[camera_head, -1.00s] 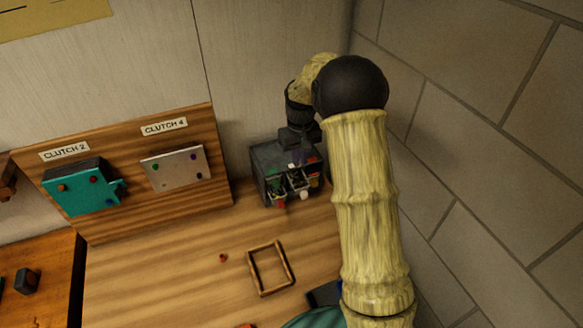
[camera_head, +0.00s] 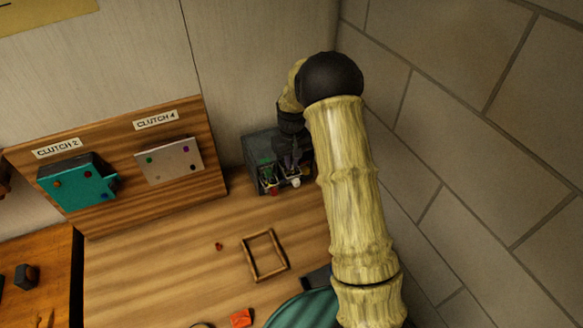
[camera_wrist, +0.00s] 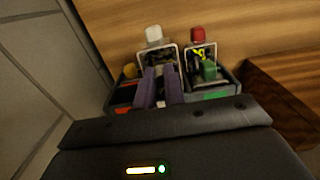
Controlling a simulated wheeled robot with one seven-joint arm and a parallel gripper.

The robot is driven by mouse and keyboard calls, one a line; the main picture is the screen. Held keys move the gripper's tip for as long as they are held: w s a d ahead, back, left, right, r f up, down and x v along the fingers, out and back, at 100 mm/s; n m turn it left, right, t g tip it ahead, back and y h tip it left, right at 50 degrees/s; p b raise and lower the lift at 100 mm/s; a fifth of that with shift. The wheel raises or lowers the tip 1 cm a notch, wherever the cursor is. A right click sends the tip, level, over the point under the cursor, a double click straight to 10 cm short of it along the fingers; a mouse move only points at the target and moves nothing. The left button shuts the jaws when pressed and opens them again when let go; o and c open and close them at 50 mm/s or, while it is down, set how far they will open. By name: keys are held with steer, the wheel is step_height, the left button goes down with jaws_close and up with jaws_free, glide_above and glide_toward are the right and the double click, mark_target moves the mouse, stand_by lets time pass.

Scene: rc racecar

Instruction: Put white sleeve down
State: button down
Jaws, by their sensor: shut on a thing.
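My gripper (camera_wrist: 160,85) has purple fingers close together, pointing down into the left open bin of a dark grey organizer (camera_wrist: 121,104). In the head view my gripper (camera_head: 290,157) is at the organizer (camera_head: 258,147), partly hidden by its own dark wrist. A small pale bit, apparently the white sleeve (camera_wrist: 161,96), shows between the fingers; the fingers hide most of it. I cannot tell whether it touches the bin floor. A white tab (camera_wrist: 154,33) marks this bin and a red tab (camera_wrist: 198,34) the bin beside it.
The bin on the right holds green and yellow pieces (camera_wrist: 208,70). A stone wall (camera_head: 470,130) stands close on the right. A clutch board (camera_head: 115,170), an empty wooden frame (camera_head: 246,248) and an orange block (camera_head: 241,318) are to the left. Bare bench lies between.

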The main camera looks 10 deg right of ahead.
steer(key=shift+f+p, duration=0.75)
steer(key=shift+f, duration=1.15)
steer(key=shift+f, duration=0.1)
steer(key=c, duration=1.8)
jaws_free()
steer(key=shift+o, duration=0.2)
step_height(320, 180, up, 12)
steer(key=b, duration=0.3)
